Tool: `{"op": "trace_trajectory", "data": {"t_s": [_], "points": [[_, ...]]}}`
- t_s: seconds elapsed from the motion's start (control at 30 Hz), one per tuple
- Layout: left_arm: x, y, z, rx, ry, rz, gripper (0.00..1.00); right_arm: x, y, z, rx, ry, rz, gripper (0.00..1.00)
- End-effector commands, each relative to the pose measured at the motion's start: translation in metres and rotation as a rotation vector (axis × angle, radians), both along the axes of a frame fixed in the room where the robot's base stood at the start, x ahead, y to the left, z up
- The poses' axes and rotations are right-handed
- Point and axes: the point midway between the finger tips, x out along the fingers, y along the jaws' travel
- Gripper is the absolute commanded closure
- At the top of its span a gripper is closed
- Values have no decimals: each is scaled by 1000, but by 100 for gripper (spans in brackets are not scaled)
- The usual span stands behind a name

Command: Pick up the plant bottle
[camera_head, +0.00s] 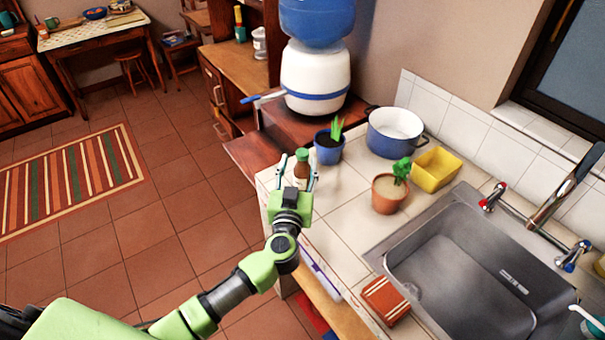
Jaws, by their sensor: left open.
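The gripper partly hides the lower part of the bottle. Two potted plants are near: a blue pot (328,150) just behind the bottle and a terracotta pot (388,195) to its right. My right gripper is not in view.
A sink (465,260) fills the right side. A striped cloth (386,299) lies at the front edge. A water dispenser (316,78) stands behind. Bare tiles lie right of the bottle.

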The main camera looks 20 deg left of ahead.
Motion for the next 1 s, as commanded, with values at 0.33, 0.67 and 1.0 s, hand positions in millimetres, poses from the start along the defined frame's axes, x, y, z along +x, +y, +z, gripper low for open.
{"op": "trace_trajectory", "data": {"t_s": [0.33, 0.67, 1.0], "points": [[46, 4, 4, 1, -2, 0, 56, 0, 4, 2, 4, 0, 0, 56], [51, 5, 3, -1, 0, 0, 58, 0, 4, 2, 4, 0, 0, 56], [51, 5, 4, -1, -1, 0, 100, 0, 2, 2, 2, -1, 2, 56]]}}
